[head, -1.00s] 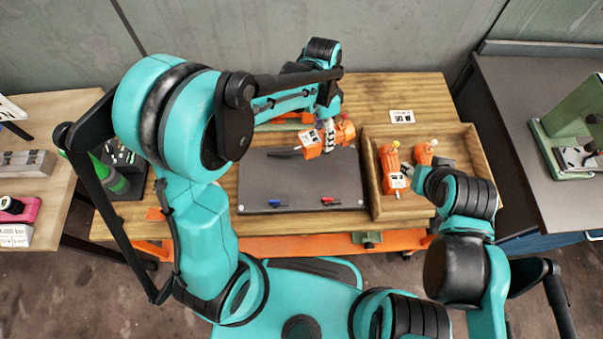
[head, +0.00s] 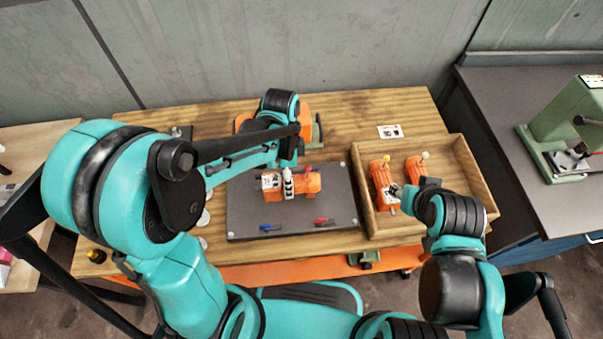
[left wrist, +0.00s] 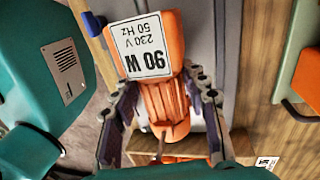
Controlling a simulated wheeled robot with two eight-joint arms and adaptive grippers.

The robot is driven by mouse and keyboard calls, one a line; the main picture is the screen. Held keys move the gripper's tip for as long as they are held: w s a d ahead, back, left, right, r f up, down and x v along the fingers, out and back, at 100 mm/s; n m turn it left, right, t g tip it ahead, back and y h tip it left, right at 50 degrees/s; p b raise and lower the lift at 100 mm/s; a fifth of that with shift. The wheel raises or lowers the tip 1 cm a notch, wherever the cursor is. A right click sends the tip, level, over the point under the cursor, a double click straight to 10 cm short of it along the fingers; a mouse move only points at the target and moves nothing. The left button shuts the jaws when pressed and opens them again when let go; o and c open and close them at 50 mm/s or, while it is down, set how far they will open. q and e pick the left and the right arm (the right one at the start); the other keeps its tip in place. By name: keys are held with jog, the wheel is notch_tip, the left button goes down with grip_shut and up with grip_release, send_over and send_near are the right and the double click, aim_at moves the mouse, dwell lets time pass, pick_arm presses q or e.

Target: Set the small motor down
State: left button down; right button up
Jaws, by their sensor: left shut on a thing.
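The small motor (head: 312,183) is orange with a white label. My left gripper (head: 288,182) is shut on it over the far half of the dark grey mat (head: 245,215). The motor lies sideways, and I cannot tell whether it touches the mat. In the left wrist view the motor (left wrist: 165,95) sits between both fingers, its label reading 90 W, 230 V, 50 Hz. My right gripper (head: 396,191) is at the left orange motor (head: 381,172) in the wooden crate; its fingers are too small to read.
A second orange motor (head: 414,168) stands in the wooden crate (head: 474,178). A blue item (head: 270,227) and a red item (head: 324,221) lie along the mat's front. A white card (head: 390,131) lies behind the crate. An orange object is partly hidden behind my left arm.

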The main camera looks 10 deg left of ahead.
pick_arm(q)
jog(key=shift+s+a+f, duration=0.15)
jog(key=shift+a+f, duration=0.05)
jog(key=shift+f, duration=0.1)
jog(key=shift+f+b, duration=1)
jog(key=shift+f, duration=0.8)
jog(key=shift+f, duration=0.1)
jog(key=c, duration=0.8)
grip_release()
